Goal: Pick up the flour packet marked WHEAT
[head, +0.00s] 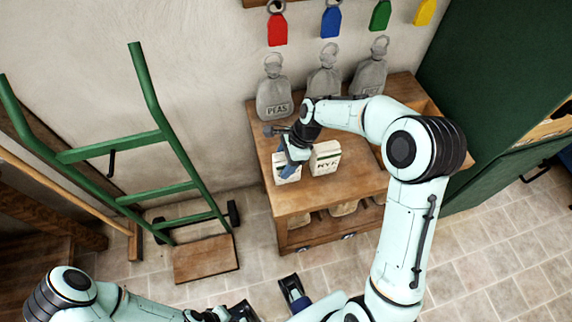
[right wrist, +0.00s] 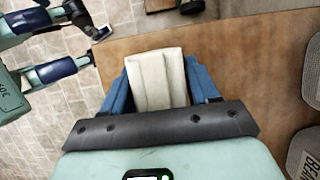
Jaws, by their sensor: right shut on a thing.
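A white packet (head: 287,172) is between the blue fingers of my right gripper (head: 291,156), at the left part of the wooden bench. The gripper is shut on it from above. The right wrist view shows the pale top of the packet (right wrist: 157,80) between both fingers. Its marking is hidden, and I cannot tell whether it touches the bench top. A second white packet (head: 325,158), whose dark lettering seems to read RYE, stands upright just right of it. My left gripper (head: 268,299) is low at the bottom of the head view, open and empty.
The wooden bench (head: 300,203) holds grey sacks at its back, one marked PEAS (head: 274,95). Coloured tags hang above. A green hand truck (head: 170,150) stands left of the bench. A green cabinet (head: 490,75) stands at the right. Tiled floor is open in front.

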